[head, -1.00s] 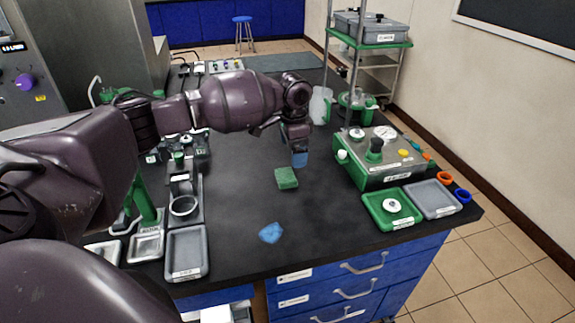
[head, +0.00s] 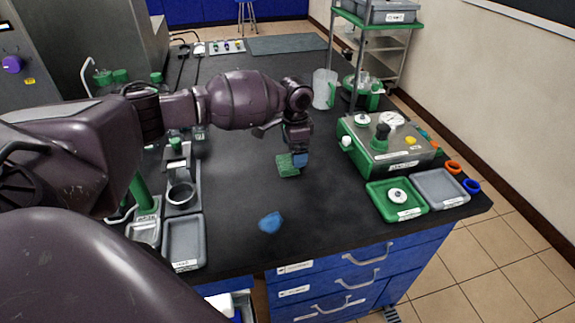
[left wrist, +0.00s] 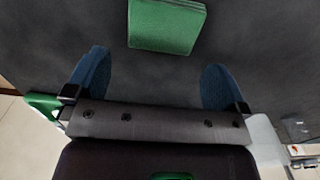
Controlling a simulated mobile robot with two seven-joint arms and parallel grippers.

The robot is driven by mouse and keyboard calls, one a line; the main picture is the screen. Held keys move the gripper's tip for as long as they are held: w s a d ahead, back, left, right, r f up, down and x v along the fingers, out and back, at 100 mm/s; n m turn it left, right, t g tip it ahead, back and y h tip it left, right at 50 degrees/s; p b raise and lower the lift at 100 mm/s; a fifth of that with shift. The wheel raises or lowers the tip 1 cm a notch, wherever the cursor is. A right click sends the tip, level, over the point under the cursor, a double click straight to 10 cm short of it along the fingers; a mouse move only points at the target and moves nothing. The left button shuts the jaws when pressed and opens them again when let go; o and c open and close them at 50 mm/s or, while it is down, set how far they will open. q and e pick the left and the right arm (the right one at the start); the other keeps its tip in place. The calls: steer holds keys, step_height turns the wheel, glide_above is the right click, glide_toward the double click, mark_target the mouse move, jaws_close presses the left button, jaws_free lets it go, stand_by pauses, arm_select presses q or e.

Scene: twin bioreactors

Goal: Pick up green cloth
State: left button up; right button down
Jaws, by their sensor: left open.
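The green cloth (head: 287,166) is a folded, flat square pad on the black bench top, near the middle of the head view. In the left wrist view the cloth (left wrist: 166,25) lies at the top, ahead of the fingertips and between their lines. My left gripper (head: 299,160) is right by the cloth, its blue fingertip overlapping the cloth's right edge in the head view. In the left wrist view my left gripper (left wrist: 155,82) has its two blue fingers wide apart with nothing between them. My right gripper is not in view.
A blue cloth (head: 270,222) lies nearer the front edge. A green-and-grey device (head: 385,143) stands to the right, with a green tray (head: 375,196) and a grey tray (head: 455,201) before it. Another grey tray (head: 184,242) is at left. The bench around the cloth is clear.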

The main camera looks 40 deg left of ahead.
mark_target(287, 165)
arm_select(q)
step_height(287, 165, down, 4)
steer(key=shift+s+a+f+b, duration=0.1)
steer(key=shift+f+b, duration=0.1)
steer(key=shift+b, duration=0.1)
steer(key=shift+c, duration=0.5)
steer(key=c, duration=0.7)
steer(key=shift+r, duration=0.1)
